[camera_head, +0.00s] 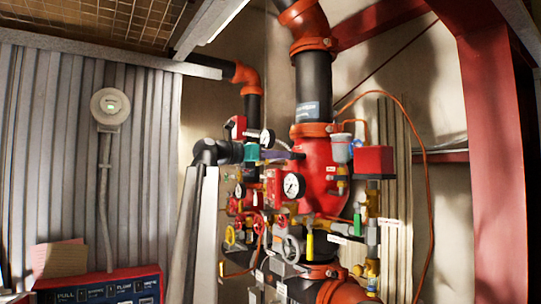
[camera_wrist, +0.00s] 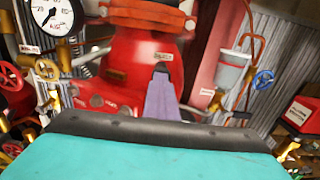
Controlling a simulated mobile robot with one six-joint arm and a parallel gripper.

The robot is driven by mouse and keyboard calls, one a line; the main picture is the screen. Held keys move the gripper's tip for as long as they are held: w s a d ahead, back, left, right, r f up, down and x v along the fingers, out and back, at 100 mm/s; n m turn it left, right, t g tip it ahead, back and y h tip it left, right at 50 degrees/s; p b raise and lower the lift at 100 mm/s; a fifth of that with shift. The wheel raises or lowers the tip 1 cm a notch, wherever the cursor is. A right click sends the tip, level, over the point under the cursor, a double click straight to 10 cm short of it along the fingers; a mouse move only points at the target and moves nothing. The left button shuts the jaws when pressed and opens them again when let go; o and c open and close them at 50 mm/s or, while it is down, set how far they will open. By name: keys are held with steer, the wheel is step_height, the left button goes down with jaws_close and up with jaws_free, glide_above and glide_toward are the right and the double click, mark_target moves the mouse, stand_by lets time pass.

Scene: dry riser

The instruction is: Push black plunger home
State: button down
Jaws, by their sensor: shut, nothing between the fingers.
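My gripper (camera_head: 299,156) shows in the head view as purple fingers in front of the red valve body (camera_head: 316,172). In the wrist view my gripper (camera_wrist: 162,69) is a purple finger shape with a dark tip, shut and with nothing seen in it. It points at the red housing (camera_wrist: 140,52), just below a small label. I cannot pick out the black plunger for certain in either view; the fingers may hide it. I cannot tell whether the fingertips touch the red surface.
A pressure gauge (camera_head: 293,185) sits just below my fingers, with another gauge (camera_head: 267,138) near the wrist. A red steel column (camera_head: 495,150) stands at right.

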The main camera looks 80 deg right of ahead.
steer(key=shift+s+a, duration=0.15)
steer(key=shift+s, duration=0.1)
steer(key=shift+w, duration=0.1)
steer(key=b+v, duration=0.2)
steer(key=v, duration=1.2)
stand_by(0.8)
